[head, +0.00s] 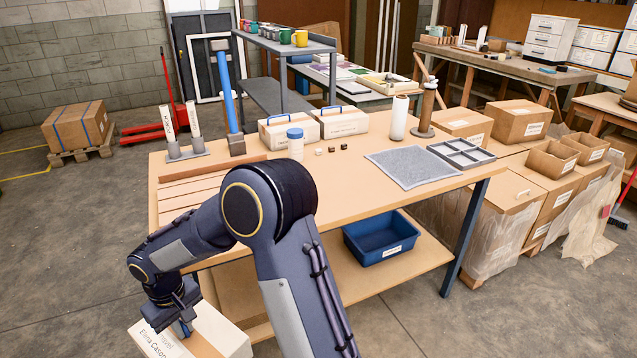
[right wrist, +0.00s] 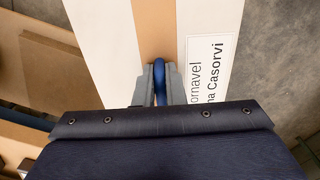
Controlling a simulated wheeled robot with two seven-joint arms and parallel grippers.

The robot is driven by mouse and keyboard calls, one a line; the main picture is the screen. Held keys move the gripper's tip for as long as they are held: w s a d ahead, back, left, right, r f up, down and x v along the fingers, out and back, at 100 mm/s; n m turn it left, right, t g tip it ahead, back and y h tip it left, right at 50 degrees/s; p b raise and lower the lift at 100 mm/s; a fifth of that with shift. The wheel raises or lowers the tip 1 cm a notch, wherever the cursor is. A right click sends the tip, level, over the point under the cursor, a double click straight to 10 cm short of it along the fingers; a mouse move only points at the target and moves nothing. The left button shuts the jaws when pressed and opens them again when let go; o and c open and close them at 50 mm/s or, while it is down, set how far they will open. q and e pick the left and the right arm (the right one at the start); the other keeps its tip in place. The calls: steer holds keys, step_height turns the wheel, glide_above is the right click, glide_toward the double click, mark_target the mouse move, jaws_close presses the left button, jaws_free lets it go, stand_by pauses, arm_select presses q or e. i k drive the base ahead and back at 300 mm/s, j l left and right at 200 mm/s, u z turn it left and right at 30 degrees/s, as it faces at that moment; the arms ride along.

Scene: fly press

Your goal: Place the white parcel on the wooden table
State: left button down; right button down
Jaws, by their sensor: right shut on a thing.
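The white parcel (head: 215,330) is at the lower left of the head view, in front of the wooden table and lower than its top. My right gripper (head: 184,326) is shut on the parcel's blue handle. In the right wrist view, the fingers (right wrist: 160,82) close on the blue handle (right wrist: 160,78), above the parcel's brown tape strip (right wrist: 155,35); a printed name label (right wrist: 208,75) is to the right. The wooden table (head: 345,195) has free room along its front and middle. Part of the parcel is cut off by the frame edge. My left gripper is not in view.
Two white boxes with blue handles (head: 340,122), a white jar (head: 295,145), a blue-handled hammer (head: 228,100), a grey mat (head: 412,166) and a divided tray (head: 460,153) stand on the table. Wooden slats (head: 200,192) lie at its left. A blue bin (head: 380,240) sits on the lower shelf.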

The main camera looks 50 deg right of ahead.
mark_target(369, 175)
steer(key=k+l+z, duration=0.1)
steer(key=l, duration=0.35)
steer(key=k+l, duration=0.2)
steer(key=l, duration=0.25)
steer(key=k+l+z, duration=0.15)
steer(key=l, duration=0.3)
steer(key=k+l+z, duration=0.1)
steer(key=l, duration=0.8)
steer(key=k+z, duration=0.05)
steer(key=k, duration=0.05)
